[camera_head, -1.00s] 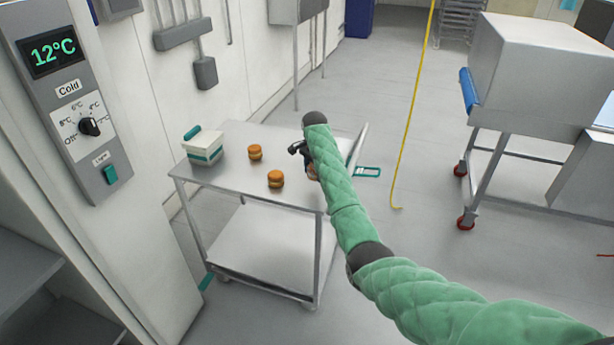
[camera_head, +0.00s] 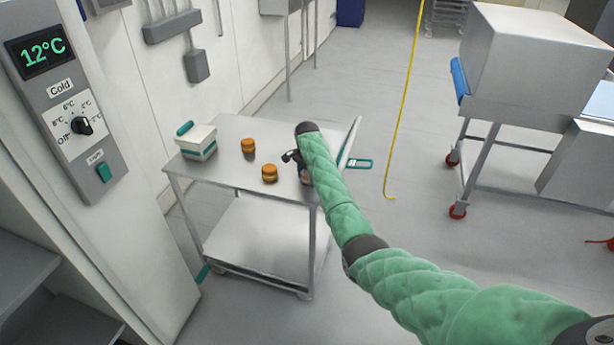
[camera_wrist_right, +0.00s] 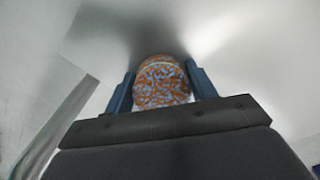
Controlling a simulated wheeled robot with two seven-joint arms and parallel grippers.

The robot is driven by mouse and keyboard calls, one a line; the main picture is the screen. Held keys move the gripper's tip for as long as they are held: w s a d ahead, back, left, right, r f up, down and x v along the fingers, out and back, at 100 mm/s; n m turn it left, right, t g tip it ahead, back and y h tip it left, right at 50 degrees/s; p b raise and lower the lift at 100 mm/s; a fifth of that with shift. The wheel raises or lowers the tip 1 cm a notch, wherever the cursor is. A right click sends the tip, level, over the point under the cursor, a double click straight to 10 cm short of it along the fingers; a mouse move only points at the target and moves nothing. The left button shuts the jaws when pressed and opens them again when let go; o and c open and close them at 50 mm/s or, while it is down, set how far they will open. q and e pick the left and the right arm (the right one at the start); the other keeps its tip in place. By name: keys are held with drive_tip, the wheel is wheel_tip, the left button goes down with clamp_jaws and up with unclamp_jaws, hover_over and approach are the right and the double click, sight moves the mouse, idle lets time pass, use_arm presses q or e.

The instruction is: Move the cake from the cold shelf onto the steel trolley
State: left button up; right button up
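The steel trolley (camera_head: 225,178) stands in the middle left of the head view. Two round orange-brown cakes, a farther one (camera_head: 248,146) and a nearer one (camera_head: 269,173), sit on its top. My right gripper (camera_head: 304,174) is over the right part of the trolley top, mostly hidden by my arm. In the right wrist view, its two blue fingers are shut on a round brown cake with blue speckles (camera_wrist_right: 161,84). I cannot tell whether this cake touches the trolley top. The cold shelf (camera_head: 22,262) shows at the lower left. My left gripper is not in view.
A white and teal box (camera_head: 198,143) stands at the trolley's back left corner. The cold cabinet's control panel (camera_head: 68,110) reads 12°C. A steel machine on a wheeled stand (camera_head: 530,65) is at right.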

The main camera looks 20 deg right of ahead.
sight(307, 173)
drive_tip(key=o, duration=0.4)
drive_tip(key=shift+r, duration=0.1)
drive_tip(key=shift+r+b, duration=0.45)
drive_tip(key=shift+r, duration=0.15)
wheel_tip(307, 173, up, 3)
drive_tip(key=shift+f+b, duration=0.1)
drive_tip(key=shift+b, duration=0.6)
wheel_tip(307, 173, up, 7)
drive_tip(key=shift+r+b, duration=0.1)
drive_tip(key=shift+b, duration=1.15)
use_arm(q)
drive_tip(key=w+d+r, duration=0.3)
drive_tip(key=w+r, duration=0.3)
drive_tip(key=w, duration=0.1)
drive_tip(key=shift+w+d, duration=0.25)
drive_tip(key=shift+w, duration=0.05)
use_arm(e)
drive_tip(key=shift+r, duration=0.5)
